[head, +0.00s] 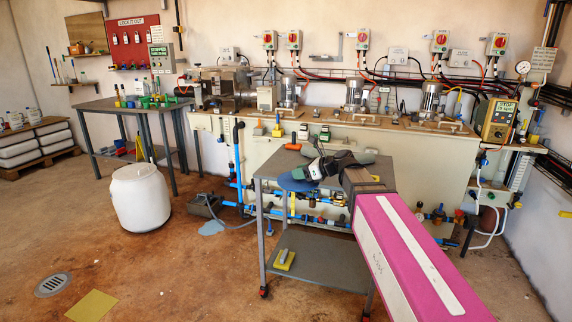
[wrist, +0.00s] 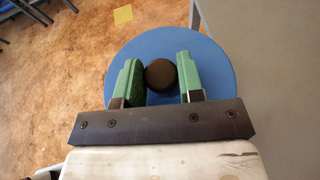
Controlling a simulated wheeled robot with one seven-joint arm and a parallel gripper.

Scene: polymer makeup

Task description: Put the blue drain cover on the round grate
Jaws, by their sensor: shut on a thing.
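The blue drain cover (wrist: 222,62) is a flat round disc with a dark knob (wrist: 160,75) in its middle. My gripper (head: 310,172) is shut on this knob, with one green finger on either side, as the wrist view (wrist: 161,78) shows. In the head view the cover (head: 291,182) shows at the left edge of the trolley top, partly behind my gripper; I cannot tell how high above the top it is. The round grate (head: 52,284) is set in the floor at the lower left, well away from my gripper, and its top is bare.
The grey trolley (head: 310,262) stands under my arm, with a yellow-handled tool (head: 284,259) on its lower shelf. A white barrel (head: 140,197) and a dark pump-like box (head: 204,206) stand on the floor. A yellow sheet (head: 91,306) lies near the grate. The floor between is mostly clear.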

